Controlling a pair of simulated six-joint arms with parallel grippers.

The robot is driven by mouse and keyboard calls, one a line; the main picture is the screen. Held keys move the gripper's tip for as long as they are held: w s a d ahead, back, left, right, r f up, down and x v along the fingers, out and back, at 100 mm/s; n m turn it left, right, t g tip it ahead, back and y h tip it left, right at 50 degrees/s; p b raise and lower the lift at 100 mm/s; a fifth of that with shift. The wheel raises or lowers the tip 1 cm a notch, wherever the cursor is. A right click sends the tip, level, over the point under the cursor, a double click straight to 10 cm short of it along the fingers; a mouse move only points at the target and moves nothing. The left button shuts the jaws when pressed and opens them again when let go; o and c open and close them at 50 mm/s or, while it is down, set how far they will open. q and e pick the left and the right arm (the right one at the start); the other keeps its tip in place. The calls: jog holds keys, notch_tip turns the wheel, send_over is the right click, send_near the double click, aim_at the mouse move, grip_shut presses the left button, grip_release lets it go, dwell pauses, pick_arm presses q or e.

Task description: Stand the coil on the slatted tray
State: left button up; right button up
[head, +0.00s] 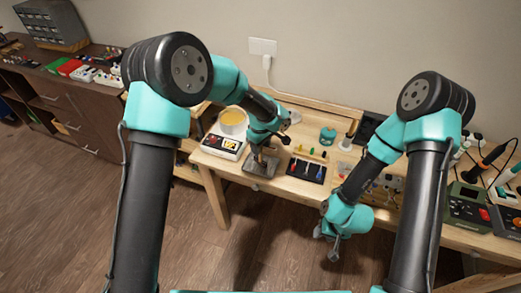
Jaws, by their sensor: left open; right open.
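My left gripper (262,158) is open, pointing down just above a small grey metal tray (261,168) at the table's front edge. Slats are too small to make out on it. I cannot tell whether anything is between the fingers. A small teal round object (328,135) stands near the back of the table, right of the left gripper; it may be the coil, but I cannot be sure. My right gripper (329,247) is open and empty, hanging in front of the table's front edge, low and to the right.
A black tray (306,170) with coloured tools lies right of the grey tray. A white box (222,146) and a round yellow-topped container (232,118) stand to the left. A green soldering station (467,205) is at the right. The wooden table (228,165) is crowded; the floor in front is clear.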

pick_arm(q)
notch_tip(320, 180, up, 10)
jog(key=shift+f, duration=0.15)
jog(key=shift+f, duration=0.1)
dwell(0.6)
jog(key=s+a+f+m+h, duration=0.2)
jog(key=s+a+f, duration=0.35)
jog(key=f, duration=0.45)
jog(key=s+a+f+m+h, duration=0.1)
jog(key=s+a+f+m, duration=0.1)
jog(key=s+a+f, duration=0.5)
jog(key=s+a+f+m, duration=0.3)
jog(key=s+a+f, duration=0.6)
jog(key=s+f, duration=0.2)
jog(key=shift+s+a+m+t+h, duration=0.3)
jog(key=shift+s+a+t+h, duration=0.1)
jog(key=shift+s, duration=0.75)
